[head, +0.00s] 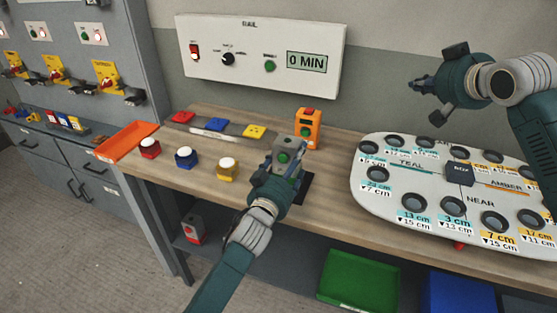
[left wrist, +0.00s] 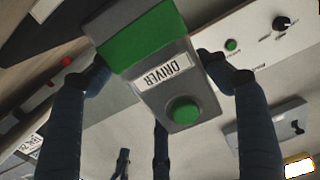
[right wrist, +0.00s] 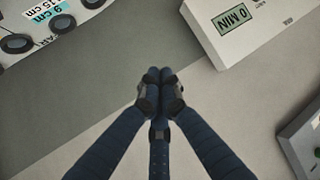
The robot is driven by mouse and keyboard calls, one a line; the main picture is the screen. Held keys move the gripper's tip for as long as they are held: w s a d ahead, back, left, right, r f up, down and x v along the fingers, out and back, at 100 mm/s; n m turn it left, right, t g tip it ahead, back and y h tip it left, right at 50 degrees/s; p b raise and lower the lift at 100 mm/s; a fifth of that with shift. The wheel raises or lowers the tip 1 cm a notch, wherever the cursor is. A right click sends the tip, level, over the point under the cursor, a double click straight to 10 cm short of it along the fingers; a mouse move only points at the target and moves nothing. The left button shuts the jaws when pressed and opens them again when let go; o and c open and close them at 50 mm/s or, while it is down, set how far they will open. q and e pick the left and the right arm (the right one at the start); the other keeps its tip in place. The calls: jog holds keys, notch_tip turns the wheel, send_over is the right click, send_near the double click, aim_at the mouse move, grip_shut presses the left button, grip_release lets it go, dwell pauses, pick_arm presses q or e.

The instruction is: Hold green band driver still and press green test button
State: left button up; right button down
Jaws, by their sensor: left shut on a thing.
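The green band driver is a grey block with a green band and a "DRIVER" label, clearest in the left wrist view (left wrist: 158,75). Its round green button (left wrist: 184,110) faces that camera, uncovered. In the head view the driver (head: 293,148) is at the table's middle, partly hidden by my left gripper (head: 281,168). The left fingers are on either side of the driver and shut on it. My right gripper (head: 428,88) is raised above the mould board, well right of the driver. Its fingertips meet in the right wrist view (right wrist: 160,85), shut and empty.
An orange device (head: 308,129) stands just behind the driver. The pale board with round holes (head: 405,180) fills the table's right. Red, blue and yellow white-topped jars (head: 186,158) stand left. The RAIL panel (head: 262,80) with display "0 MIN" is on the wall.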

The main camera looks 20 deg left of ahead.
jog(key=s+a+f+n+g, duration=0.1)
jog(key=s+a+f+n, duration=0.1)
jog(key=s+a+n, duration=0.3)
jog(key=s+a+f+g, duration=0.2)
jog(key=s+a, duration=0.1)
jog(key=a, duration=0.5)
jog(key=s+a+f+n+g, duration=0.1)
jog(key=s+a+f+n, duration=0.15)
jog(key=a, duration=0.35)
jog(key=n+g, duration=0.2)
jog(key=n, duration=0.4)
send_near(278, 160)
jog(key=s+r, duration=0.3)
jog(key=shift+s+d+f+h, duration=0.2)
jog(key=shift+s+d+h, duration=0.05)
jog(key=shift+h, duration=0.15)
jog(key=x, duration=1)
jog(key=shift+w+r, duration=0.1)
jog(key=shift+w, duration=0.1)
jog(key=shift+m, duration=0.25)
